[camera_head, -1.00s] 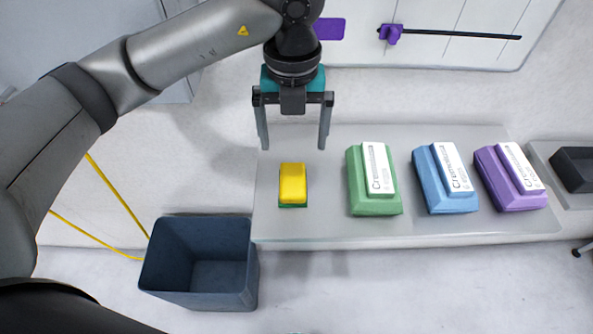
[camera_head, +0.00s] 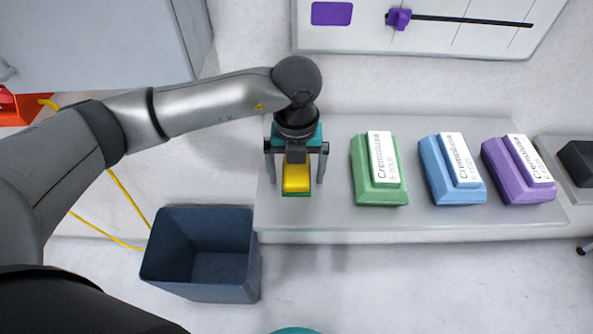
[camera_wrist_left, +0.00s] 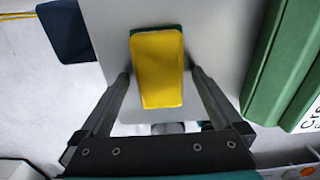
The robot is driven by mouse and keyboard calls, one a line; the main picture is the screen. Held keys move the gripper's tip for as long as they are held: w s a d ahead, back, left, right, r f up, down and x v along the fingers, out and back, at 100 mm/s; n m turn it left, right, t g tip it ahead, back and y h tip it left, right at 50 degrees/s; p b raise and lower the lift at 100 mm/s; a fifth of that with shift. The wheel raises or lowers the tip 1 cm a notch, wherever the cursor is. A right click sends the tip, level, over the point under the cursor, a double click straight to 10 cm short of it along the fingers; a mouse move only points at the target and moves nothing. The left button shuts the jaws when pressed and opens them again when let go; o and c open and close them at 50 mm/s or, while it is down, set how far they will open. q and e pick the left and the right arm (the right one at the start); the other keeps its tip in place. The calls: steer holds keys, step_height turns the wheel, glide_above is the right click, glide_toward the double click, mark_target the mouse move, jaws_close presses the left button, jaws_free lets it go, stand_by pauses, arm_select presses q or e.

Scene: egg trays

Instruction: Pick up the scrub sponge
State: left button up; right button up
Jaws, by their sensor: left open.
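The scrub sponge (camera_head: 296,178) is yellow on top with a green layer below. It lies on the grey shelf (camera_head: 330,215) near its left end. My left gripper (camera_head: 296,178) is open above the sponge, with one finger on each side of it. In the left wrist view the yellow sponge (camera_wrist_left: 157,68) shows between the two spread fingers, with gaps on both sides. The fingers do not appear to touch it. My right gripper is not in view.
Green (camera_head: 362,190), blue (camera_head: 434,185) and purple (camera_head: 500,185) egg cartons with white labels stand on the shelf to the right of the sponge. A dark blue bin (camera_head: 165,255) stands below the shelf's left end. A whiteboard (camera_head: 450,45) hangs behind.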

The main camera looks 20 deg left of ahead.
mark_target(296, 171)
arm_select(q)
steer(key=c, duration=1.3)
steer(key=shift+c, duration=0.2)
step_height(296, 171, up, 20)
steer(key=p, duration=0.2)
